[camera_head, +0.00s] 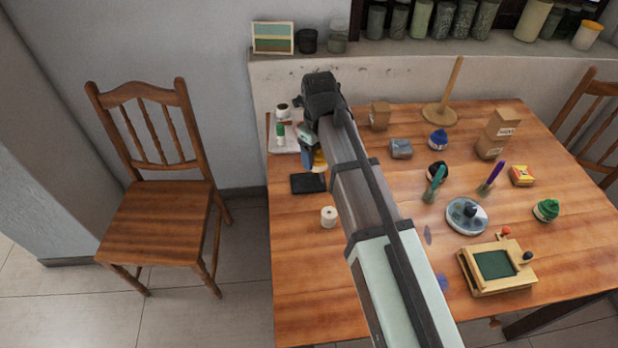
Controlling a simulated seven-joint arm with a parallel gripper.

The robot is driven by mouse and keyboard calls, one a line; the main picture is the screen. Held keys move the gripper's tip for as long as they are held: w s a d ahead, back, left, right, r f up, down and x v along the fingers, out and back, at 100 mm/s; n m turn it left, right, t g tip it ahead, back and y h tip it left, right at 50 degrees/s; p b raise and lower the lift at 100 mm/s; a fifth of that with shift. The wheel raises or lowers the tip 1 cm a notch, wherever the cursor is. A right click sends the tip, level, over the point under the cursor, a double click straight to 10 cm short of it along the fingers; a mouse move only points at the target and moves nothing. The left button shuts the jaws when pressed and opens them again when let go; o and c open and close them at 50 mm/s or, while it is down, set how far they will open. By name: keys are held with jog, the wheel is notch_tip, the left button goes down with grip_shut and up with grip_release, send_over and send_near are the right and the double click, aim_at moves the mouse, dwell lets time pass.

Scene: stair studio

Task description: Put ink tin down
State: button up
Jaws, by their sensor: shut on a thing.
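My gripper (308,150) is over the far left part of the table, beside the white tray and beyond the black flat pad. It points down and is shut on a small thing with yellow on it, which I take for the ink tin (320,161). The tin is mostly hidden by the gripper and my arm, so its shape and the gap below it cannot be told. Similar small round containers stand on the table: one with a blue top (438,139), one with a dark top (437,168) and one with a green top (546,210).
The white tray (286,149) holds small items at the table's left edge. The black pad (308,184) and a white spool (328,217) lie nearer. A wooden peg stand (439,114), cardboard boxes and a wooden press (496,267) stand right. The front left wood (305,285) is clear.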

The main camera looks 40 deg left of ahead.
jog(key=shift+s+a+r+n, duration=0.1)
jog(key=shift+s+a+n, duration=0.15)
jog(key=shift+a+n, duration=0.45)
jog(key=shift+s+a+r+n, duration=0.1)
jog(key=shift+a+n, duration=0.45)
jog(key=shift+n, duration=0.25)
jog(key=n, duration=1.4)
send_near(308, 182)
jog(key=shift+f, duration=2.8)
jog(key=shift+f, duration=0.1)
jog(key=o, duration=1.3)
jog(key=shift+o, duration=0.2)
